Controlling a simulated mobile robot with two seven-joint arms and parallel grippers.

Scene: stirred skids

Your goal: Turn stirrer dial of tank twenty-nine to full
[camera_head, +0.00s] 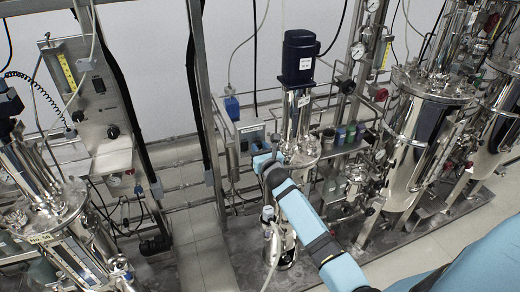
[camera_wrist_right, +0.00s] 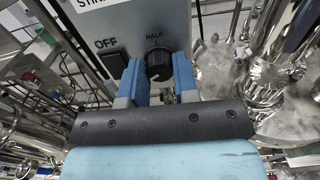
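The black stirrer dial (camera_wrist_right: 158,64) is on a grey panel (camera_wrist_right: 125,28) in the right wrist view, with "HALF" printed above it and "OFF" to its left. My right gripper (camera_wrist_right: 158,72) has its two blue fingers on either side of the dial, with a narrow space seeming to show on each side. In the head view my right gripper (camera_head: 264,162) is at the small control box (camera_head: 250,135) beside the central steel tank (camera_head: 298,155); the arm hides part of both. The dial's pointer is too small to read. My left gripper is out of view.
A black square switch (camera_wrist_right: 112,62) sits left of the dial. A steel upright (camera_head: 205,90) stands left of the control box. Large tanks (camera_head: 420,140) and pipework crowd the right; another tank (camera_head: 50,215) and a panel (camera_head: 103,110) stand left.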

